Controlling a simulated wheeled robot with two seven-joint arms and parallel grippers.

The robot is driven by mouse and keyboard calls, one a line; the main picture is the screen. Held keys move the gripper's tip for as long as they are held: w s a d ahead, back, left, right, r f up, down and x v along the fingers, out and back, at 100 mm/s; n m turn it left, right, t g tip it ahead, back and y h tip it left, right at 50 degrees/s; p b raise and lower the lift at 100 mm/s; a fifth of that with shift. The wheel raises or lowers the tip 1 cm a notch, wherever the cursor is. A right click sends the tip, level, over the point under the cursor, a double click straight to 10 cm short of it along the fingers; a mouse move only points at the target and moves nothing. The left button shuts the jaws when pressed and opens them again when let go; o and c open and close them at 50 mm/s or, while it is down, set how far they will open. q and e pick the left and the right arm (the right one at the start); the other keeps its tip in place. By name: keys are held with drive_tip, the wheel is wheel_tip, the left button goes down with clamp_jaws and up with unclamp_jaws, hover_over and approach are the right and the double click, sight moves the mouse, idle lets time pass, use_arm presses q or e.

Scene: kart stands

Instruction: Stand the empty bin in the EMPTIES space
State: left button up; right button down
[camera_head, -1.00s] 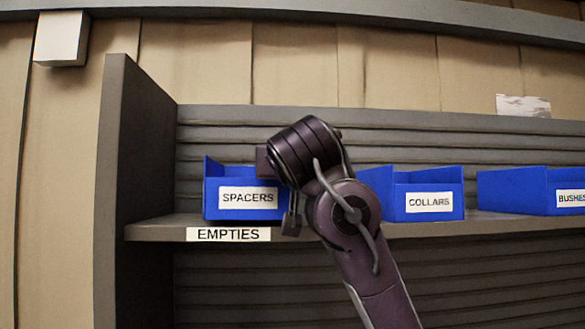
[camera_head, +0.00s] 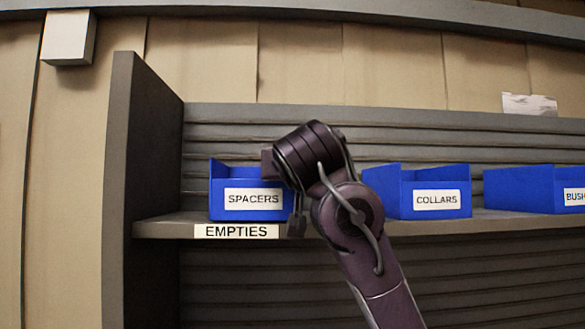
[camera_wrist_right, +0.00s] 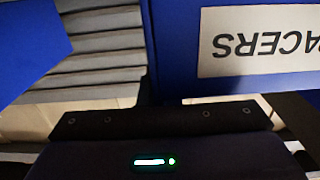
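The blue SPACERS bin (camera_head: 224,205) is upright at the left end of the shelf, above the EMPTIES label (camera_head: 237,231). Its base is at the shelf's front edge; I cannot tell if its full weight rests there. Its front and label also show upside down in the right wrist view (camera_wrist_right: 205,22). My right gripper (camera_head: 297,218) is at the bin's right side, partly hidden by my own wrist. Its body (camera_wrist_right: 165,140) fills the bottom of the wrist view, close to the bin. Whether its fingers grip the bin wall is not clear. My left gripper is out of view.
The shelf (camera_head: 160,228) has a tall upright panel (camera_head: 140,170) close left of the bin. A blue COLLARS bin (camera_head: 400,202) and another blue bin (camera_head: 525,190) stand to the right. My right arm crosses between SPACERS and COLLARS.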

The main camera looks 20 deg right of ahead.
drive_tip(key=shift+w+d+f, duration=0.2)
drive_tip(key=shift+w+d, duration=0.25)
drive_tip(key=shift+w, duration=0.05)
drive_tip(key=c, duration=2)
unclamp_jaws()
drive_tip(key=o, duration=0.4)
drive_tip(key=shift+s+a+r, duration=0.1)
drive_tip(key=shift+s+a, duration=0.05)
drive_tip(key=shift+s, duration=0.05)
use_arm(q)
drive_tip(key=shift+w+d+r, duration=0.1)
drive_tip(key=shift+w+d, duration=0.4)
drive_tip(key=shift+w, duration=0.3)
use_arm(e)
drive_tip(key=shift+o, duration=0.2)
drive_tip(key=shift+s, duration=0.1)
